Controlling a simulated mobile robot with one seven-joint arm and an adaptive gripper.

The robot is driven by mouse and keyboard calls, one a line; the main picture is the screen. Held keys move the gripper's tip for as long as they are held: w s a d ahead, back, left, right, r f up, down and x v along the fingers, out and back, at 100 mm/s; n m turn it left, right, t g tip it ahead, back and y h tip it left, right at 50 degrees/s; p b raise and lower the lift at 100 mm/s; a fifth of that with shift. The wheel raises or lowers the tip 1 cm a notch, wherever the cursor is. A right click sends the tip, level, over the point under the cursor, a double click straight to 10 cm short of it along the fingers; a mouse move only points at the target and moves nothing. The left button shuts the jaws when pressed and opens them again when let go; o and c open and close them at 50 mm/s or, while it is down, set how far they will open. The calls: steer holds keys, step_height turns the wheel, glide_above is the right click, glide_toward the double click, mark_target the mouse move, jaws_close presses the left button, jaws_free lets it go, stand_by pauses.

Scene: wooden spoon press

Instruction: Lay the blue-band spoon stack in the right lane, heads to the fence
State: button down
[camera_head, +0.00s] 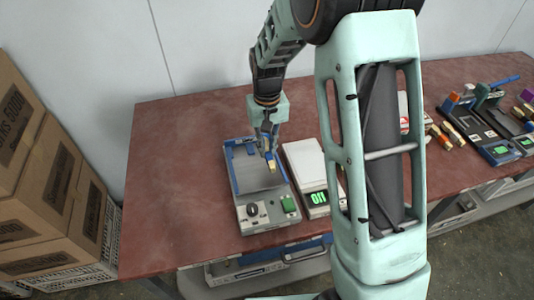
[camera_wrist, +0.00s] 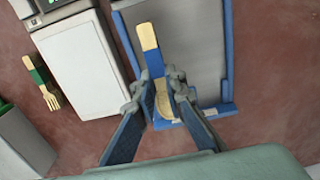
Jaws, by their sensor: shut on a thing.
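The blue-band spoon stack (camera_wrist: 147,38) is pale wood with a blue band around its handle; it also shows in the head view (camera_head: 271,165). My gripper (camera_wrist: 160,82), low over the press in the head view (camera_head: 267,148), is shut on it near the band. The heads point toward the blue fence (camera_wrist: 215,110) at the far end of the grey press bed (camera_wrist: 190,45). The stack is along the bed's right side as seen in the head view (camera_head: 250,172). My fingers partly hide the heads. I cannot tell whether the stack touches the bed.
A white-topped scale (camera_head: 303,160) with a green display stands just right of the press. A green-band wooden fork (camera_wrist: 42,82) lies beyond it. More devices and wooden utensils (camera_head: 440,135) are at the right. The red table is clear at left (camera_head: 165,175); cardboard boxes (camera_head: 50,170) stand beyond.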

mark_target(267, 150)
steer(key=shift+f, duration=1.5)
steer(key=shift+f, duration=0.1)
steer(key=shift+f+b, duration=0.3)
steer(key=c, duration=2)
jaws_free()
steer(key=shift+r, duration=0.1)
step_height(267, 150, up, 13)
steer(key=shift+f, duration=0.2)
